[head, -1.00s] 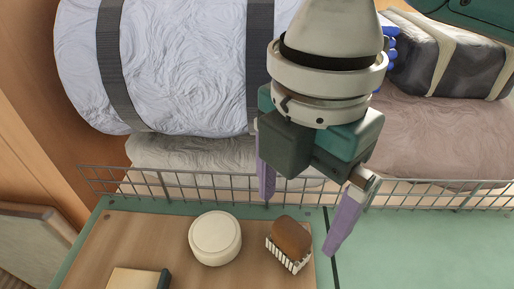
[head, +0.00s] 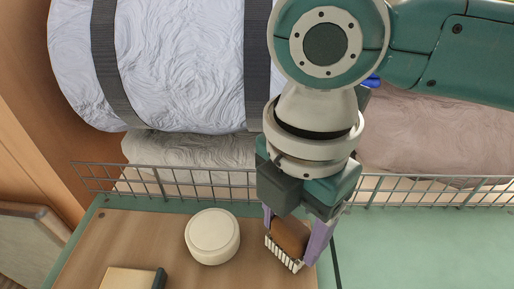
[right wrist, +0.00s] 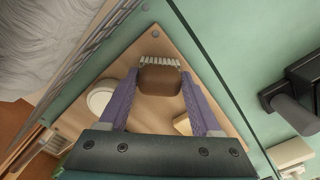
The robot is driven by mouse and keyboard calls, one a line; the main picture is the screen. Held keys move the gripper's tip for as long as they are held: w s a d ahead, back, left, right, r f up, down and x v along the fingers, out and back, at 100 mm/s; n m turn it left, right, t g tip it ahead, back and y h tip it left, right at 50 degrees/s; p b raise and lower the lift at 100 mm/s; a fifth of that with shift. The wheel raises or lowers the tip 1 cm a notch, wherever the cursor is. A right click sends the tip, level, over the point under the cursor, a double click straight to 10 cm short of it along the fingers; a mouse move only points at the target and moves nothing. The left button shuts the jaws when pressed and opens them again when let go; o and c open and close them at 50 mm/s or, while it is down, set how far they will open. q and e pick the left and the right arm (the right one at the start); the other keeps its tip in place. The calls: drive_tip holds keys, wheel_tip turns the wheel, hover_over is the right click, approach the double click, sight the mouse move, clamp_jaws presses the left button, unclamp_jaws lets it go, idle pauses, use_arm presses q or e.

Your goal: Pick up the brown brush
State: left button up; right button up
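The brown brush (head: 290,236) has a brown block body and pale bristles, and lies on the wooden board (head: 150,232) near its right edge. My right gripper (head: 293,242) reaches down over it, with one purple finger on each side. In the right wrist view the brush (right wrist: 160,80) fills the space between the fingertips (right wrist: 160,76), its bristles pointing away from the palm. The fingers appear shut on its sides. The brush shows no clear lift off the board. My left gripper is not in view.
A round cream container (head: 212,237) stands left of the brush. A pale block with a dark edge (head: 132,279) lies at the lower left. A wire rail (head: 200,182) runs behind the board, with strapped bedding rolls (head: 180,65) beyond. The green surface (head: 430,250) to the right is clear.

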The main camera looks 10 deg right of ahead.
sight(292, 225)
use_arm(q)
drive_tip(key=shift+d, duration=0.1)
use_arm(e)
clamp_jaws()
drive_tip(key=shift+r, duration=0.15)
use_arm(q)
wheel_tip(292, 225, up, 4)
drive_tip(key=p, duration=0.4)
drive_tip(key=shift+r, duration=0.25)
use_arm(e)
wheel_tip(292, 225, up, 20)
drive_tip(key=shift+c, duration=0.7)
unclamp_jaws()
drive_tip(key=c, duration=0.6)
